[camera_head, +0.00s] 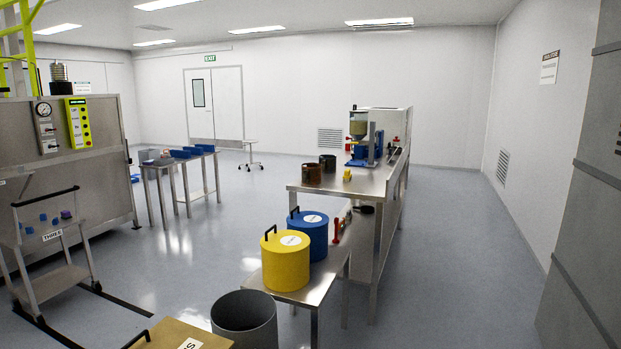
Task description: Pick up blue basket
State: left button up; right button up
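Several low blue bins (184,153) sit in a row on a narrow steel table (208,175) left of the middle, at mid distance. A blue cylindrical container (313,238) with a white label on top and a dark handle stands on a nearer steel table (323,276). It stands just behind a yellow container (285,268) of similar shape. I cannot tell for sure which blue thing is the basket. Neither of my grippers is in view.
A dark open cylinder (245,318) and a tan labelled lid (186,337) are close in front. A steel trolley (52,270) stands at left beside a large metal cabinet (70,170). A long workbench (345,185) stands right of the middle. Open floor lies between the tables.

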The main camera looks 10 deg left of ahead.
aim_at(328, 162)
jog(key=i+l+u, duration=0.1)
jog(key=u, duration=0.7)
jog(key=i+l+u, duration=0.25)
jog(key=l, duration=0.25)
jog(key=l+u, duration=0.2)
jog(key=l, duration=0.25)
jog(key=i+l+u, duration=0.1)
jog(key=l+u, duration=0.15)
jog(key=l, duration=0.3)
jog(key=i+l, duration=0.1)
jog(key=l, duration=0.75)
